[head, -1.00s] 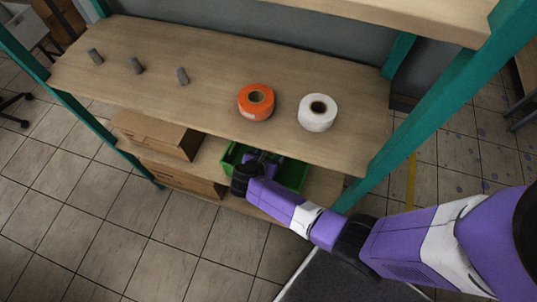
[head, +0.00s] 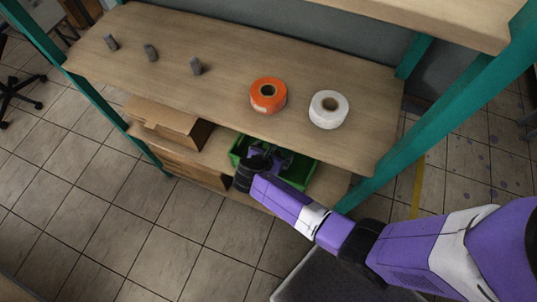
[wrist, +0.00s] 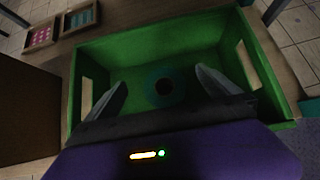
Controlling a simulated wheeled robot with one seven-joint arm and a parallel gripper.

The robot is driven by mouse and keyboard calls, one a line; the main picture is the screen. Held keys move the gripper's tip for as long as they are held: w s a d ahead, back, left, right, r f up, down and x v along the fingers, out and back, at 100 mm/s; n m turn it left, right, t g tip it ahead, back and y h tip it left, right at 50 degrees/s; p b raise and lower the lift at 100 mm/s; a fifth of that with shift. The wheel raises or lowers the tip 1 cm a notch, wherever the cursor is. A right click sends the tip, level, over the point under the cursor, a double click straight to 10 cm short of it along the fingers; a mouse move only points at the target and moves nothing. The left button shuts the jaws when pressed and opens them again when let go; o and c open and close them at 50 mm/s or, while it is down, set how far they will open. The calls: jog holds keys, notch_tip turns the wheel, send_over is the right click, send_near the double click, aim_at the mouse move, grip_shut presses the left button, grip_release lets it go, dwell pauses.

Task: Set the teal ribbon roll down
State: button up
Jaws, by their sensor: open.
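The teal ribbon roll (wrist: 154,88) lies inside the green crate (wrist: 130,50), seen from above in the wrist view as a dim ring with a dark core. My gripper (wrist: 160,88) is open above it, with one finger to either side of the roll and visible gaps between. In the head view my gripper (head: 272,160) is at the green crate (head: 310,180) on the lower shelf, under the upper board's front edge. The roll cannot be made out in the head view.
Cardboard boxes (head: 165,130) sit left of the crate. Teal posts (head: 430,125) flank the shelf.

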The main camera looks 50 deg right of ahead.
jog(key=v, duration=1)
jog(key=s+a+f+m+t+y, duration=0.1)
jog(key=s+a+m+t+y, duration=0.3)
jog(key=s+a+m+y, duration=0.6)
jog(key=s+d+r+m+t, duration=0.1)
jog(key=s+r+m, duration=0.3)
jog(key=r, duration=0.4)
jog(key=s+d+r+m+t+h+b, duration=0.1)
jog(key=s+r+m+t, duration=0.3)
jog(key=r, duration=0.5)
jog(key=s+d+r+m+t+b, duration=0.1)
jog(key=s+r+m+t, duration=0.1)
jog(key=r, duration=0.6)
jog(key=shift+s+d+r+m+t, duration=0.2)
jog(key=shift+s+r+m+t, duration=0.2)
jog(key=shift+s+m, duration=0.75)
